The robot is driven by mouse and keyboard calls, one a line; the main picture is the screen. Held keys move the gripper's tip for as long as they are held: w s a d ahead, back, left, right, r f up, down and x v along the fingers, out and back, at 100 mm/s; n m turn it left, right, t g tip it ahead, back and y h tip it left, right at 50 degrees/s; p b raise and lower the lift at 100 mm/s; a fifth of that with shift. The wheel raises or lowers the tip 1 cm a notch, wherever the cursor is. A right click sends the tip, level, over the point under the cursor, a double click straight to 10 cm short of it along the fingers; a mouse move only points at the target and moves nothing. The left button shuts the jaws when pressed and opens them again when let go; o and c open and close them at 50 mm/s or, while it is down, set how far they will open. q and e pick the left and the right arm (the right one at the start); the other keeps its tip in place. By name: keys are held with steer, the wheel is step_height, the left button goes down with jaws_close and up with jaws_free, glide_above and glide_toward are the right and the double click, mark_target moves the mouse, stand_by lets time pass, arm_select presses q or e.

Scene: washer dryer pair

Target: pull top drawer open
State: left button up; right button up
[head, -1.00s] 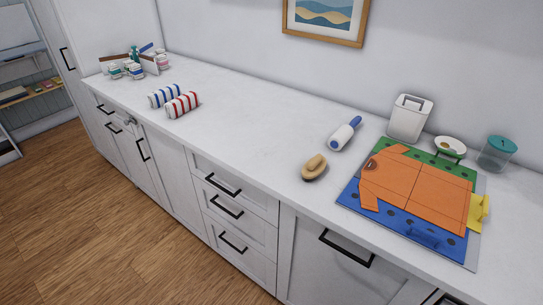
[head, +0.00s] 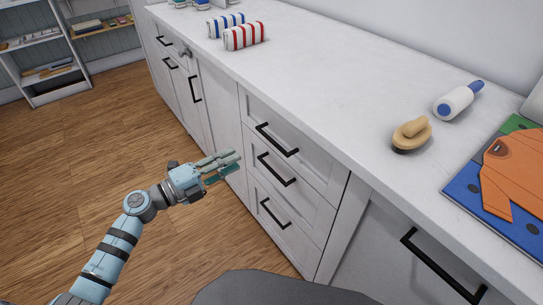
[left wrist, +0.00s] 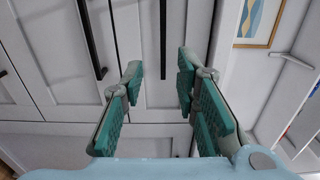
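The top drawer (head: 302,146) is the uppermost of three white drawers under the counter, and it is shut flush. Its black bar handle (head: 277,139) is bare. The middle drawer's handle (head: 276,169) and the bottom drawer's handle (head: 273,213) are below it. My left gripper (head: 226,165) is in front of the cabinet, left of the drawer handles and apart from them. My right gripper is out of view.
The white countertop (head: 330,75) holds red-striped (head: 245,36) and blue-striped (head: 226,24) rolls, a wooden-handled brush (head: 411,134), a lint roller (head: 457,100) and a folded orange shirt (head: 515,172). Another cabinet front with a handle (head: 438,263) is at right. The wooden floor (head: 70,160) at left is clear.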

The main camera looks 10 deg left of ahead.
mark_target(271, 140)
arm_select(q)
steer(key=b+x, duration=0.2)
steer(key=x, duration=1.1)
steer(key=shift+w+r, duration=0.2)
steer(key=shift+d, duration=0.15)
jaws_close()
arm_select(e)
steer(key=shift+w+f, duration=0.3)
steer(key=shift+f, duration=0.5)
